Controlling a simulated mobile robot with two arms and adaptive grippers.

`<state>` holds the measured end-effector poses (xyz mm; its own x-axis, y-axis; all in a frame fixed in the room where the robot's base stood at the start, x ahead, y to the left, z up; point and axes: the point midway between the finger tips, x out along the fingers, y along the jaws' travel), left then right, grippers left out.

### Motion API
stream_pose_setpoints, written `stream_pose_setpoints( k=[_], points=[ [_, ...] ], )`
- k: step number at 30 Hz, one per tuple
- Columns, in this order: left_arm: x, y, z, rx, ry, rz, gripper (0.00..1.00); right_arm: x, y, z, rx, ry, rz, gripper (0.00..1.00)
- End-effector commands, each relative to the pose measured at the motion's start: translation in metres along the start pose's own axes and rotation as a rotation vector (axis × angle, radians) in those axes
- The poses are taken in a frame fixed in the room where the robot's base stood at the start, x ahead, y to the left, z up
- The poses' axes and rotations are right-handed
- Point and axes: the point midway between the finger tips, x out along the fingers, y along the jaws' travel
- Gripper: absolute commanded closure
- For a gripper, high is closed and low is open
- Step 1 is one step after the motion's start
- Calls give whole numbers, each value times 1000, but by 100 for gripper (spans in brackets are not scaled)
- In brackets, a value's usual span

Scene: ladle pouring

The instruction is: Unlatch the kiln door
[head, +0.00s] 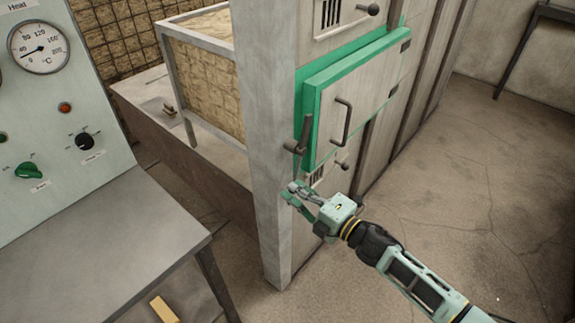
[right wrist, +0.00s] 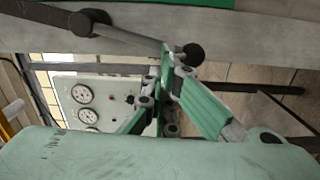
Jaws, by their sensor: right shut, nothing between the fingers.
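The kiln door (head: 358,95) is a pale panel with a green edge, closed in its green frame, with a dark pull handle (head: 343,121). A dark latch lever (head: 305,132) stands nearly upright at the door's left edge. My left gripper is out of view.
A small dark handle (head: 342,165) sits below the door. A control panel (head: 55,90) with a gauge stands at the left, behind a grey table (head: 120,250). A pale upright post (head: 265,150) borders the kiln front. Open floor (head: 470,180) lies to the right.

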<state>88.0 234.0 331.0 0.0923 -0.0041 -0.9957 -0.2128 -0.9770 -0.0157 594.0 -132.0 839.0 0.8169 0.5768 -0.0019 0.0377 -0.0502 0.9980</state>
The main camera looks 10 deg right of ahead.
Motion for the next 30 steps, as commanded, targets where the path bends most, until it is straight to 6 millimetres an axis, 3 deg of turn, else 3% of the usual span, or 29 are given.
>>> stream_pose_setpoints(
  k=[9, 30],
  points=[
    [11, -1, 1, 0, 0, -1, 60, 1, -4, 7, -77, 1, 5, 100],
    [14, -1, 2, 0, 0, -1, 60, 1, -4, 10, -114, 1, 7, 100]
  ],
)
